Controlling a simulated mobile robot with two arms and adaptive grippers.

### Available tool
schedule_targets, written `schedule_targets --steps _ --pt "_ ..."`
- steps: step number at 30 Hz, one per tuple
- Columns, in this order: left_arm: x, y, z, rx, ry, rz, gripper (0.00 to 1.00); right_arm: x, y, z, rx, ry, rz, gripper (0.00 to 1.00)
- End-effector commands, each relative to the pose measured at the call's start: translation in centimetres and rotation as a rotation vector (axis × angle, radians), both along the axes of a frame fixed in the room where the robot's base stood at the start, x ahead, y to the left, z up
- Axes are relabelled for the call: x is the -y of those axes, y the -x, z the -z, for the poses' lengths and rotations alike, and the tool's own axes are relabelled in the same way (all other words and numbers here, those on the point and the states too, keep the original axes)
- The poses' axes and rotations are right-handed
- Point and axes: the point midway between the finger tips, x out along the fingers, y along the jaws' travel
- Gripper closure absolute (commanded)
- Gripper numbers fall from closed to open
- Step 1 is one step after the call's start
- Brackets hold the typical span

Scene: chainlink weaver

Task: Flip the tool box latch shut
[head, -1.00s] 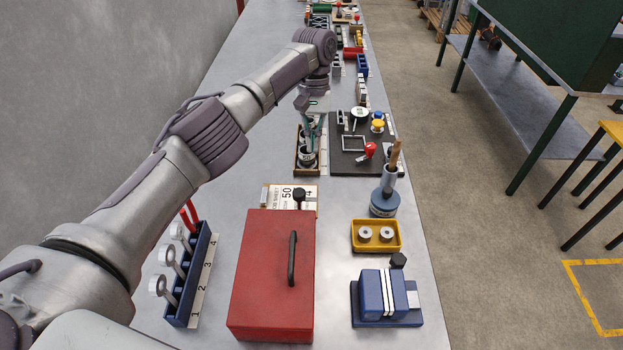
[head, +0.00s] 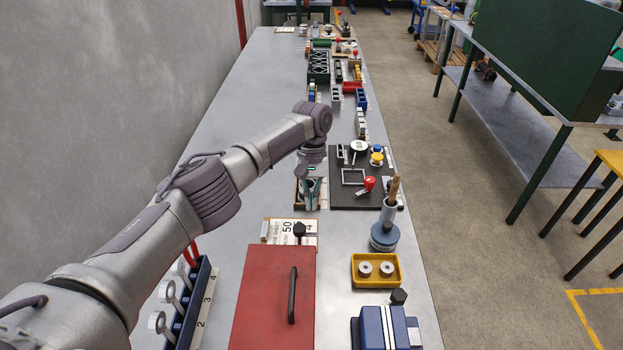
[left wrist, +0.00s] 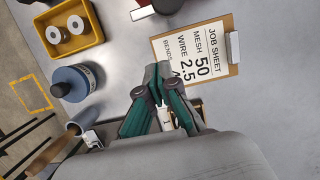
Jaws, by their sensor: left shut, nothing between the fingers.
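The red tool box (head: 262,300) stands on the bench at the bottom of the head view, its lid down and its near end cut off. A black handle (head: 292,296) is on the lid. I cannot make out the latch. My left gripper (head: 311,205) is beyond the box and the job sheet, above a small tray, apart from the box. In the left wrist view its fingers (left wrist: 158,78) are shut together with nothing between them. A red edge (left wrist: 170,5) at the top of that view may be the box. My right gripper is not in view.
The job sheet board (head: 283,229) lies just behind the box, with a black knob (head: 299,230) near it. To the right are a yellow tray (head: 376,284), a blue block (head: 385,328) and a blue cylinder (head: 384,237). A blue rack (head: 190,315) stands left.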

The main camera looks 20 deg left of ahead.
Motion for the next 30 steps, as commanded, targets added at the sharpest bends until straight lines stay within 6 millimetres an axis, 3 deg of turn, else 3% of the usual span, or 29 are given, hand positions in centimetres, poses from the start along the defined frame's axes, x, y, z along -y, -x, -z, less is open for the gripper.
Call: schedule_targets --steps 3,12,30 --pt "0.2 0.8 2.3 -0.004 -0.001 0.0 1.0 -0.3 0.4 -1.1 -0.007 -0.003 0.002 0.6" --pt "0.9 3.6 2.1 0.0 -0.001 0.0 1.0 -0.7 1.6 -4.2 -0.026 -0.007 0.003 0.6" --pt "1.1 4.3 2.5 0.0 0.0 0.001 1.0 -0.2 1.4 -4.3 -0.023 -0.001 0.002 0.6"
